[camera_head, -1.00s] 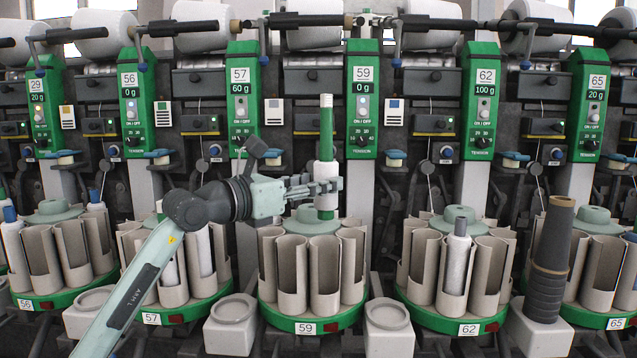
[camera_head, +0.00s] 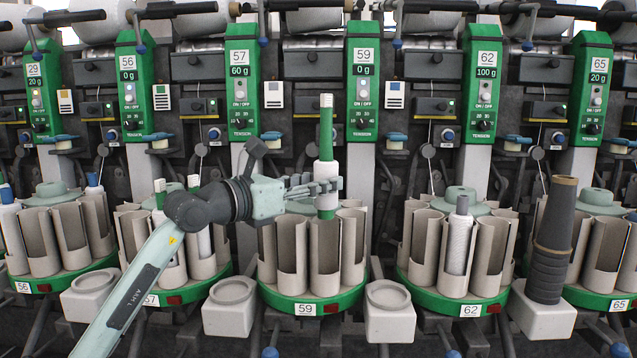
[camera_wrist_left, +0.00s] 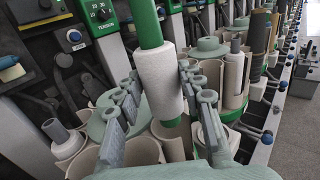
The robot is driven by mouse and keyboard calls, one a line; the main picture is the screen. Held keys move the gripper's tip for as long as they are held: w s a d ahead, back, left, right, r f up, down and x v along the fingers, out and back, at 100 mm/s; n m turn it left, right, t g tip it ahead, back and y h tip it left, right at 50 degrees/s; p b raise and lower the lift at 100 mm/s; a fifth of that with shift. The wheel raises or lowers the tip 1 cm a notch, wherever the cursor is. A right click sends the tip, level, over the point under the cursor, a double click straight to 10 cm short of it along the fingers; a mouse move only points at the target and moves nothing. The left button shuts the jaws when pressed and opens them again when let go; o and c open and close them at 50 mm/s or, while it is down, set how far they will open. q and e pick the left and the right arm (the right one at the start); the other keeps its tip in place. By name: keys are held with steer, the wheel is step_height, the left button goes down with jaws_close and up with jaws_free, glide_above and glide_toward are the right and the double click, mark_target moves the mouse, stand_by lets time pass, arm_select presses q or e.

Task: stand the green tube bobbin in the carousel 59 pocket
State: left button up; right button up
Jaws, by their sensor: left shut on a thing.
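The green tube bobbin (camera_head: 326,150) is a green tube with a white top end and white yarn wound around its lower part. My left gripper (camera_head: 318,188) is shut on it and holds it upright over carousel 59 (camera_head: 280,292). In the left wrist view the bobbin (camera_wrist_left: 160,82) stands between the two fingers of the gripper (camera_wrist_left: 158,100). In the head view its lower end is just above the front pockets. I cannot tell from these views whether it is over one pocket or a wall between pockets. My right gripper is not in view.
Carousel 62 (camera_head: 432,293) holds a white bobbin (camera_head: 458,240). A dark cone (camera_head: 552,240) stands on a block at the right. Carousel 57 (camera_head: 170,296) is partly behind my left arm. The green 59 panel (camera_head: 363,95) stands behind carousel 59.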

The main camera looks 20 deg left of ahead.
mark_target(320, 207)
arm_select(q)
steer(key=shift+f, duration=0.1)
steer(key=shift+f+b, duration=1.7)
steer(key=shift+f, duration=0.5)
steer(key=o, duration=1.3)
steer(key=v, duration=1.2)
